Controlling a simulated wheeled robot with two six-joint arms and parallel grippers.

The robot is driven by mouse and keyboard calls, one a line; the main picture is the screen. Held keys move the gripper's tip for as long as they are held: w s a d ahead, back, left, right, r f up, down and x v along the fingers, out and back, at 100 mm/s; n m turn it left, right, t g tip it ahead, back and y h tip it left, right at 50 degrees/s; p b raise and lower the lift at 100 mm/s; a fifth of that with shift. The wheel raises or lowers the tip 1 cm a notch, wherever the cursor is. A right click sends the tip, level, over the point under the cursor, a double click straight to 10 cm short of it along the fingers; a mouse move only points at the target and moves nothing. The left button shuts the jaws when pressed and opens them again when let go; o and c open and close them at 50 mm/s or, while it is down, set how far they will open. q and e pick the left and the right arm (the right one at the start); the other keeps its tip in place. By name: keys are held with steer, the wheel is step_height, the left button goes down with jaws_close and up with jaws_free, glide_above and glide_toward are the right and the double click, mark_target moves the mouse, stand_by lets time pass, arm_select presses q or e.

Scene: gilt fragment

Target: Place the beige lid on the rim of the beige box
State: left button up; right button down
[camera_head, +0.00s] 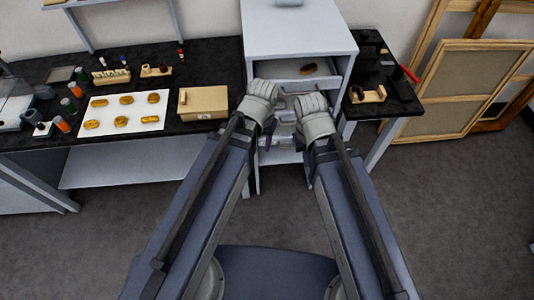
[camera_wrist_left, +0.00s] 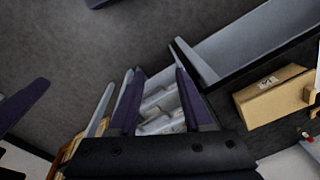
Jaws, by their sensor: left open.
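The beige box (camera_head: 203,102) stands on the black worktop, left of the white cabinet. It also shows at the right of the left wrist view (camera_wrist_left: 270,97), with a small label on one face. I cannot make out a separate beige lid; whether the box's flat top is the lid is unclear. My left gripper (camera_head: 268,138) is right of the box, in front of the cabinet and apart from the box. Its fingers are spread and empty in the left wrist view (camera_wrist_left: 158,60). My right gripper (camera_head: 300,142) is beside it; its fingers are mostly hidden.
The white cabinet (camera_head: 298,32) has a drawer (camera_head: 290,72) pulled out with a brown item (camera_head: 308,69) in it. A white sheet (camera_head: 150,98) with several gold pieces lies left of the box. Bottles and small stands crowd further left. Frames (camera_head: 465,85) lean at right.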

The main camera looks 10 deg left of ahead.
arm_select(q)
steer(key=shift+m+g+y, duration=0.4)
steer(key=s+d, duration=0.2)
steer(key=s, duration=0.1)
steer(key=s+d, duration=0.1)
steer(key=shift+s, duration=0.3)
step_height(320, 180, down, 3)
steer(key=b, duration=0.3)
steer(key=shift+f, duration=0.1)
